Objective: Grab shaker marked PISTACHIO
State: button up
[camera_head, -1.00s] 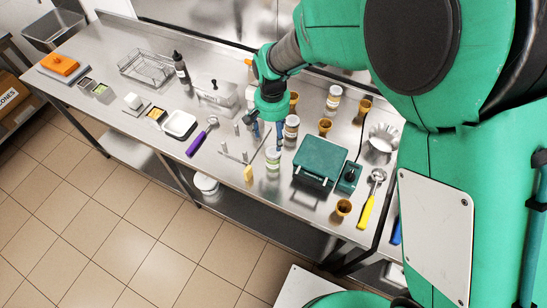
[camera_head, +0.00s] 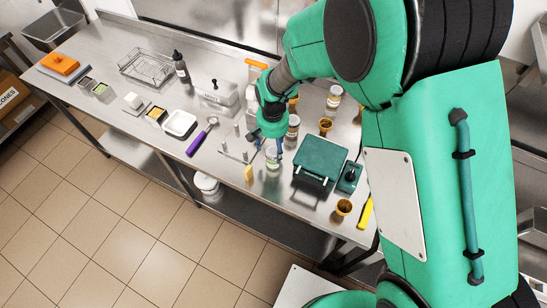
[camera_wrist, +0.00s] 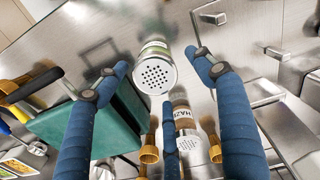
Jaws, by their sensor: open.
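A shaker with a green-banded label and a perforated metal lid (camera_wrist: 155,72) stands between my blue fingertips in the wrist view; its lettering cannot be read. In the head view this shaker (camera_head: 272,161) stands near the front of the steel table, partly hidden by my fingers. My gripper (camera_head: 269,149) is open above and around its top; the fingers also show in the wrist view (camera_wrist: 156,62), spread with gaps to both sides of the shaker. A second shaker with a brown label starting "HAZE" (camera_wrist: 186,125) stands close by; it shows behind my gripper in the head view (camera_head: 293,127).
A green case (camera_head: 320,160) stands just right of the shaker. Another shaker (camera_head: 333,95) and several brown cups (camera_head: 325,126) stand farther back.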

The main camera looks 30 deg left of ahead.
jog(key=shift+f, duration=0.1)
jog(key=shift+d+f, duration=0.2)
jog(key=shift+f, duration=2.35)
jog(key=shift+s, duration=0.1)
jog(key=c, duration=1.4)
jog(key=shift+o, duration=0.2)
jog(key=shift+r, duration=5.05)
